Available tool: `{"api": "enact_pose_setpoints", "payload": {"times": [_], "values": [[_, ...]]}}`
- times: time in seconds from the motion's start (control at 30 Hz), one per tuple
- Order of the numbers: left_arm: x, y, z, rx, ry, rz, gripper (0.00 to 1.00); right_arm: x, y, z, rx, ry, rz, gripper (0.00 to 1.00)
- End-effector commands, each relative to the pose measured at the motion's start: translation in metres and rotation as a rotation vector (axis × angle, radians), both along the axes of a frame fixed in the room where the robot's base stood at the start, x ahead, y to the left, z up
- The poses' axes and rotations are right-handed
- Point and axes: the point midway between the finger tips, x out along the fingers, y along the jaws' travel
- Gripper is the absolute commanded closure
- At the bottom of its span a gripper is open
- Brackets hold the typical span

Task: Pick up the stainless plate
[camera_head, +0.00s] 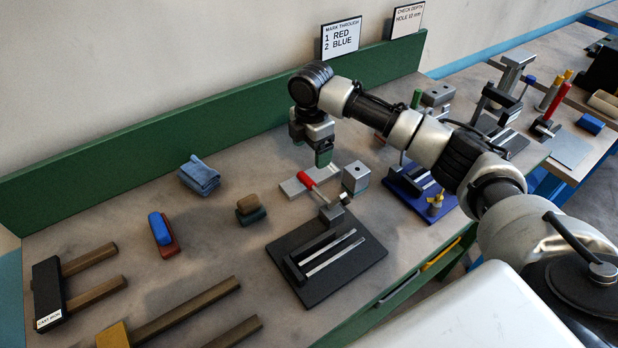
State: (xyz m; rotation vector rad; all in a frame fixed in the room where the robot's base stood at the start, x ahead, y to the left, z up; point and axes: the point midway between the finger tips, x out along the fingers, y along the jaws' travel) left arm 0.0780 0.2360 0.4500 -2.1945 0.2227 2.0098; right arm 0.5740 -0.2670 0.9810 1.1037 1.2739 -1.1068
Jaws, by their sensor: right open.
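A flat, light grey metal plate (293,187), which looks like the stainless plate, lies on the workbench behind the black clamp fixture. The fixture's red handle (306,180) hides part of it. My right gripper (312,152) points down above the plate, apart from it as far as I can see. It is open, with nothing seen between its fingers. My left gripper is not in view.
The black clamp fixture (340,274) stands in front of the plate. A grey metal block (355,178) is close on its right. A folded blue cloth (199,176) and a brown-and-green block (251,209) lie left. A green backboard (130,150) runs behind.

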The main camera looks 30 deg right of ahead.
Motion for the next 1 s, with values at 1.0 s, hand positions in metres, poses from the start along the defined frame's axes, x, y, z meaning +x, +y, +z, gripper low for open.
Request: {"api": "enact_pose_setpoints", "payload": {"times": [1.0], "values": [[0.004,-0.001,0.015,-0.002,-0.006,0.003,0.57,-0.008,0.002,-0.076,0.0,-0.002,-0.001,0.34]]}}
